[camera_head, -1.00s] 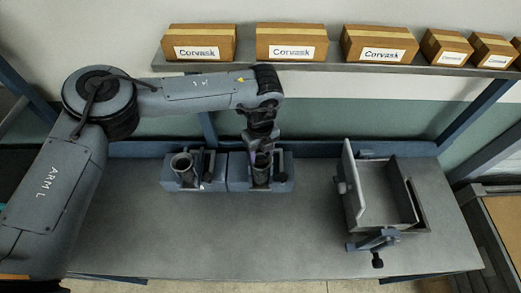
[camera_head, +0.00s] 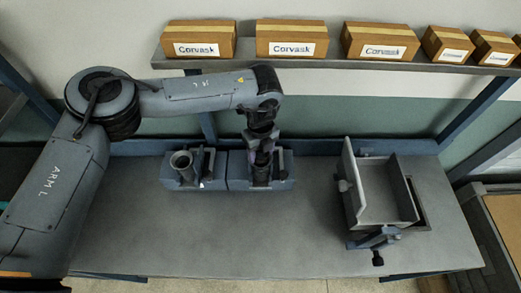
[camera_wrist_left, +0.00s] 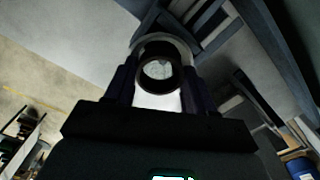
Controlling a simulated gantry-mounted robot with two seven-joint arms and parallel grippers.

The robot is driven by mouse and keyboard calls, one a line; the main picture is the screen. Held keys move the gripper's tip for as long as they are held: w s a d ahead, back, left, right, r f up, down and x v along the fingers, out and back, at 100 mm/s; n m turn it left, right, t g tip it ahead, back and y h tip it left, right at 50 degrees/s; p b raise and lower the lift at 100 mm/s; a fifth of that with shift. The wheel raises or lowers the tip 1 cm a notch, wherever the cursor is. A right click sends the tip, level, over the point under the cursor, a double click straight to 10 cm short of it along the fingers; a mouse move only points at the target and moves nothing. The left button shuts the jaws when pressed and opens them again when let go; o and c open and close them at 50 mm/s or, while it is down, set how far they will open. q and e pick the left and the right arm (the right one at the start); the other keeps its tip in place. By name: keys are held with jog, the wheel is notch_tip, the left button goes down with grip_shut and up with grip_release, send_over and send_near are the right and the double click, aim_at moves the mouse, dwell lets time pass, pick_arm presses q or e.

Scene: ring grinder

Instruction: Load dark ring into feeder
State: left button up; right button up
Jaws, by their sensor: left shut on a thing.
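My left gripper (camera_head: 262,158) is over the right one of two blue-grey fixtures (camera_head: 284,182) at the back of the table. In the left wrist view its two dark fingers (camera_wrist_left: 156,88) are shut on a ring (camera_wrist_left: 142,47) with a dark inside and a paler rim. The ring is hard to make out in the head view, where the gripper covers it. I cannot tell whether it touches the fixture. Which part is the feeder is not clear. My right gripper is not in view.
An open grey tray (camera_head: 390,205) with a raised plate (camera_head: 355,185) and a clamp-like part stands at the table's right. Boxes (camera_head: 292,42) line the shelf behind. The front and middle of the table (camera_head: 240,235) are clear.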

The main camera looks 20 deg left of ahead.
pick_arm(q)
jog(key=o, duration=1.2)
notch_tip(320, 180, up, 11)
jog(key=shift+f+b, duration=0.1)
jog(key=shift+b, duration=0.35)
